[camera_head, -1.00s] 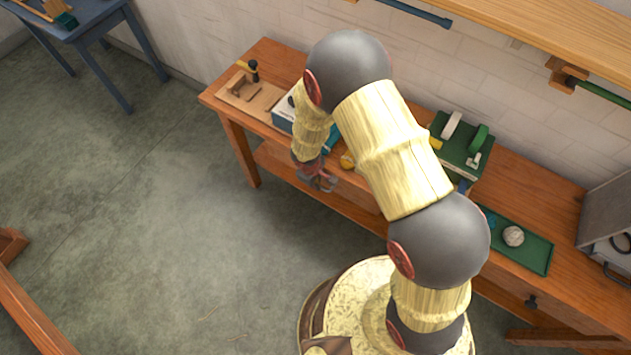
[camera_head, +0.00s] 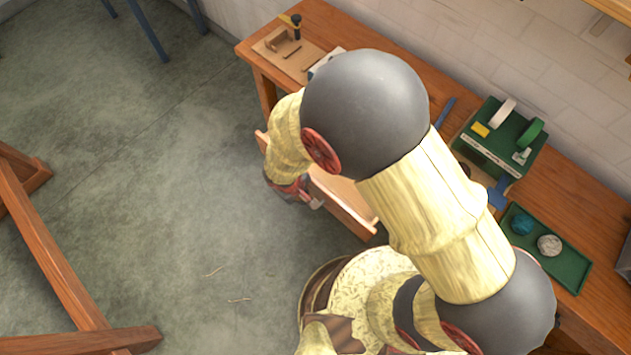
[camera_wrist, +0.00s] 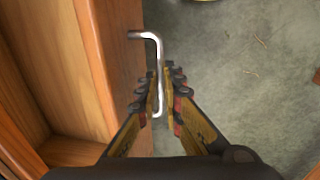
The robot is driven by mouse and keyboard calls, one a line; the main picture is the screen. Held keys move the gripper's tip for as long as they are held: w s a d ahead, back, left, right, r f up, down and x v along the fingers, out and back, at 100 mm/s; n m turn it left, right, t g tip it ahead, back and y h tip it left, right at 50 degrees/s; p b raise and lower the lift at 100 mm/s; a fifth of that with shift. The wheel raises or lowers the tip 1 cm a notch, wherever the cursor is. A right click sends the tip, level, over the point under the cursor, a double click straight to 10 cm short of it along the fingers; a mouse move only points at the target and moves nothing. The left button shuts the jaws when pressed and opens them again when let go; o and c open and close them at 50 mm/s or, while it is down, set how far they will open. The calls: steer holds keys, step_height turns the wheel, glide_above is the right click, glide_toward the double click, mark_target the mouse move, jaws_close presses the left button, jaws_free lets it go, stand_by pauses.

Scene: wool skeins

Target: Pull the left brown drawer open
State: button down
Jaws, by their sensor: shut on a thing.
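The brown wooden drawer (camera_head: 348,212) stands out from the bench front, and its open inside shows beside my arm. In the wrist view the drawer's front panel (camera_wrist: 122,70) runs along the left, with the bare wooden inside behind it. A bent metal handle (camera_wrist: 150,36) sticks out from that panel. My gripper (camera_wrist: 166,88) is shut on the handle, one finger on each side of it. In the head view my gripper (camera_head: 312,199) is low in front of the drawer, and the handle there is too small to tell. My arm hides part of the drawer.
The wooden bench (camera_head: 450,85) runs along the wall. On it stand a green box with tape rolls (camera_head: 500,140) and a green tray (camera_head: 572,268) with a teal ball and a pale ball.

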steer(key=shift+s+a, duration=0.85)
steer(key=shift+s, duration=0.25)
steer(key=c, duration=2.2)
jaws_free()
step_height(320, 180, up, 12)
steer(key=s+a, duration=0.1)
steer(key=shift+s+a, duration=0.2)
steer(key=shift+s, duration=0.2)
steer(key=shift+f, duration=0.1)
